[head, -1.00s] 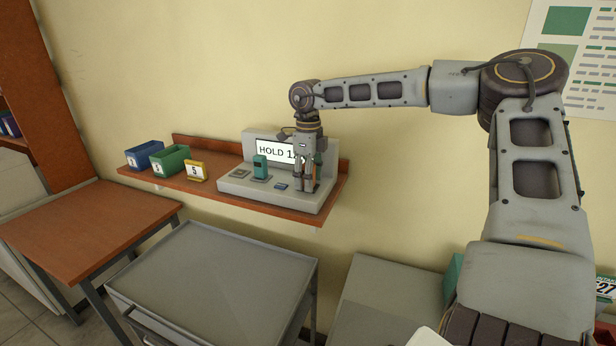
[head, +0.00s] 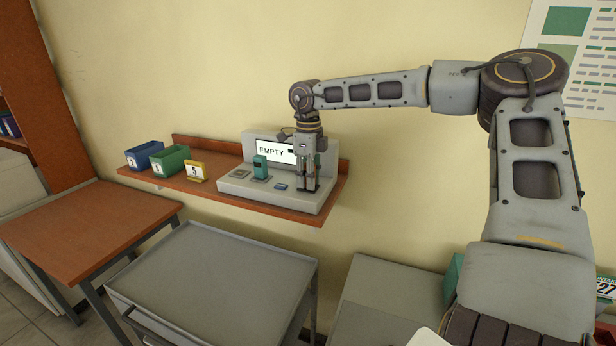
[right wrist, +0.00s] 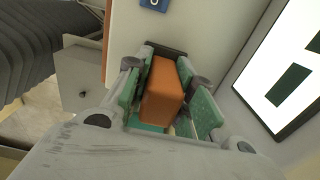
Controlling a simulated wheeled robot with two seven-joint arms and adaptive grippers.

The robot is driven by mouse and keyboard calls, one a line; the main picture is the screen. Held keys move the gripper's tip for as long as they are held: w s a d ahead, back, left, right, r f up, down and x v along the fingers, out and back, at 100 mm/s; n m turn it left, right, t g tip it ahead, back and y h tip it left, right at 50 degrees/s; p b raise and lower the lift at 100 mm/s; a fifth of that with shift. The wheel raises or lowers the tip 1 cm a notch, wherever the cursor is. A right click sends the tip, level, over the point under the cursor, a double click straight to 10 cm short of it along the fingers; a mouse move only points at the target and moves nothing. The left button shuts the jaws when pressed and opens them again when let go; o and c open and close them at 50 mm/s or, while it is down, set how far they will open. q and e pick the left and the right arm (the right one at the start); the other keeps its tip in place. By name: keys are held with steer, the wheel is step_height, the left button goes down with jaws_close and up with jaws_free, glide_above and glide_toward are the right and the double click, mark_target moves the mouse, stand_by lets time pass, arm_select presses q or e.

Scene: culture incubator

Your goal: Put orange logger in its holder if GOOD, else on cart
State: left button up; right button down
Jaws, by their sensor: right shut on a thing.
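My right gripper (head: 308,183) is at the right part of the grey station (head: 238,186) on the wall shelf, fingers pointing down. In the right wrist view it is shut on the orange logger (right wrist: 164,92), which sits between the green finger pads. In the head view the gripper mostly hides the logger. The station's screen (head: 270,151) reads EMPTY; its right part is hidden by the gripper. The grey cart (head: 210,275) stands below the shelf with a bare top. I cannot tell which slot is the logger's holder. My left gripper is not in view.
A teal upright device (head: 260,167) stands on the station left of the gripper. A brown table (head: 85,225) stands left of the cart.

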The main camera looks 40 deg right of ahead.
steer(key=shift+r+p, duration=1.6)
steer(key=shift+r, duration=1.4)
steer(key=shift+d, duration=0.1)
